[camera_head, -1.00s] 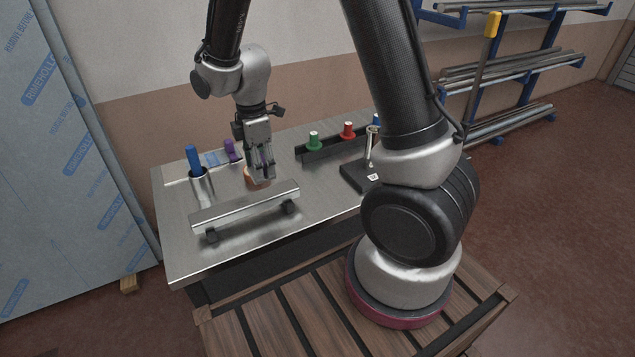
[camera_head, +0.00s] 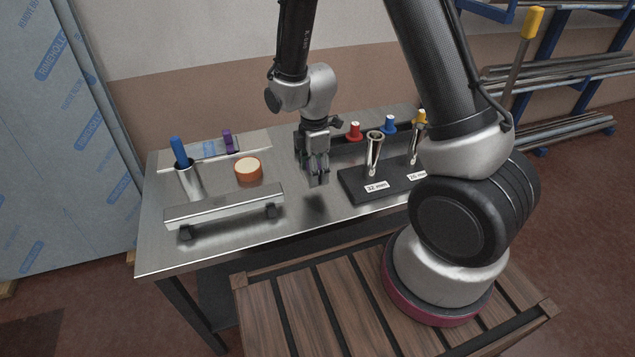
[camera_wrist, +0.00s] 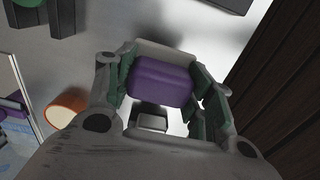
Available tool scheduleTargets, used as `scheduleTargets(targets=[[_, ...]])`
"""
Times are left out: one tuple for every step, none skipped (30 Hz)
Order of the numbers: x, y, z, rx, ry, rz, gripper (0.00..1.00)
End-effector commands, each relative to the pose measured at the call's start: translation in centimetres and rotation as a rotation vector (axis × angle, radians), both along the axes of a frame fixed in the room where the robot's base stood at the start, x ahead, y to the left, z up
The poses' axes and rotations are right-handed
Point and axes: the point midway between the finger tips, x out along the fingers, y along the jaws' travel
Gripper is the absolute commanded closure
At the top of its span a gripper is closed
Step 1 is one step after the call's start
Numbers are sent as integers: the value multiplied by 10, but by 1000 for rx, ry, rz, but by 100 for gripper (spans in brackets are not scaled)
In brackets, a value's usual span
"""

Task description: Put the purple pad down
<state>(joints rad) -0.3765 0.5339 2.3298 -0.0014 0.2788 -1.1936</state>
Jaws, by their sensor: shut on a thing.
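My gripper (camera_head: 317,180) hangs over the steel table, right of the metal beam and left of the black block with the metal tubes. In the wrist view my gripper (camera_wrist: 165,90) is shut on the purple pad (camera_wrist: 162,80), a rounded block between its green-lined fingers. The pad is held above the table, apart from anything below. In the head view the fingers mostly hide the pad. A second purple thing (camera_head: 228,140) stands at the back left of the table and shows at the wrist view's left edge (camera_wrist: 12,104).
An orange-rimmed round tub (camera_head: 248,170) and a metal beam on black feet (camera_head: 225,207) stand left of my gripper. A blue-handled tool sits in a metal cup (camera_head: 190,184). The labelled black block (camera_head: 362,187) is close on the right. The table front (camera_head: 300,215) is bare.

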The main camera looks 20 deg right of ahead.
Motion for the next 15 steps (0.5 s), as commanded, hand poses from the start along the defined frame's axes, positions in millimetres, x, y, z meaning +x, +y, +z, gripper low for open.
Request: scheduleTargets(targets=[[0, 0, -5, 0, 1, 0, 69], [0, 0, -7, -1, 1, 0, 69], [0, 0, -12, -1, 2, 0, 69], [0, 0, -17, -1, 2, 0, 69], [-1, 0, -22, -1, 3, 0, 69], [-1, 0, -29, -1, 3, 0, 69], [-1, 0, -33, -1, 3, 0, 69], [-1, 0, -38, -1, 3, 0, 69], [0, 0, -42, -1, 2, 0, 69], [0, 0, -45, -1, 1, 0, 69], [0, 0, -47, -1, 1, 0, 69], [0, 0, -48, 0, 1, 0, 69], [0, 0, -48, 0, 0, 0, 69], [0, 0, -48, 0, -1, 0, 69], [0, 0, -48, 0, -1, 0, 69]])
